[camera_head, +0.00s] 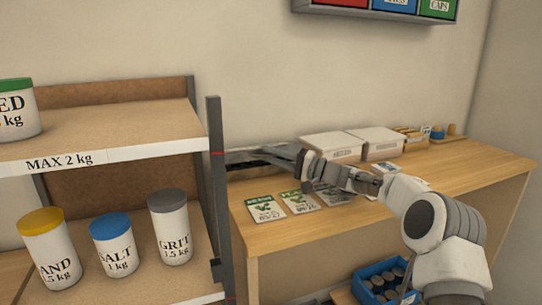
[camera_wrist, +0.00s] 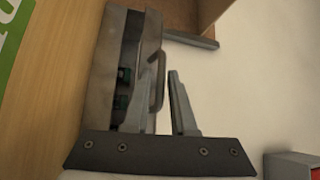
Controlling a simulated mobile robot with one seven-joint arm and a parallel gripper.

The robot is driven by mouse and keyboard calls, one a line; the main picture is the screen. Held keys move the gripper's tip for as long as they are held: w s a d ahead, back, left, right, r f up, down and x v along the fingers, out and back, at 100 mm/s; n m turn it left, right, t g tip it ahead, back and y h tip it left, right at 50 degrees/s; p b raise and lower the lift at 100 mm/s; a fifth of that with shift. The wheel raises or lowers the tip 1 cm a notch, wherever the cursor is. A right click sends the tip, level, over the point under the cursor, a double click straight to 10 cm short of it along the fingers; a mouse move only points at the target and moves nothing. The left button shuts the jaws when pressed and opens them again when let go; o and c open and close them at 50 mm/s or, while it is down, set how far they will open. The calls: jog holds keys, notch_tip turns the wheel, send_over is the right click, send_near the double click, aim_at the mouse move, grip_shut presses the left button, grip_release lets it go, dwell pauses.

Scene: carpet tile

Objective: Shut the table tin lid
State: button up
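The table tin (camera_head: 252,159) is a grey metal box at the far left end of the table, by the wall, partly hidden by my arm. The wrist view is turned on its side and shows the tin (camera_wrist: 102,70) close up. Its lid (camera_wrist: 147,48) stands partly raised, with a dark gap showing green items inside. A grey loop handle (camera_wrist: 157,75) sticks out from the lid. My gripper (camera_wrist: 160,85) is right at the handle, with a narrow gap between its fingers. A strip of wall shows between handle and right finger. In the head view my gripper (camera_head: 294,153) is beside the tin.
Seed packets (camera_head: 266,209) lie in front of the tin. Two white boxes (camera_head: 333,147) stand to the right against the wall. A shelf post (camera_head: 217,190) rises close to the table's left end. A blue crate (camera_head: 378,283) sits below the table.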

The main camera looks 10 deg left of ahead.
jog(key=p+v, duration=0.1)
jog(key=v, duration=0.6)
jog(key=shift+d+f, duration=0.1)
jog(key=shift+d, duration=0.1)
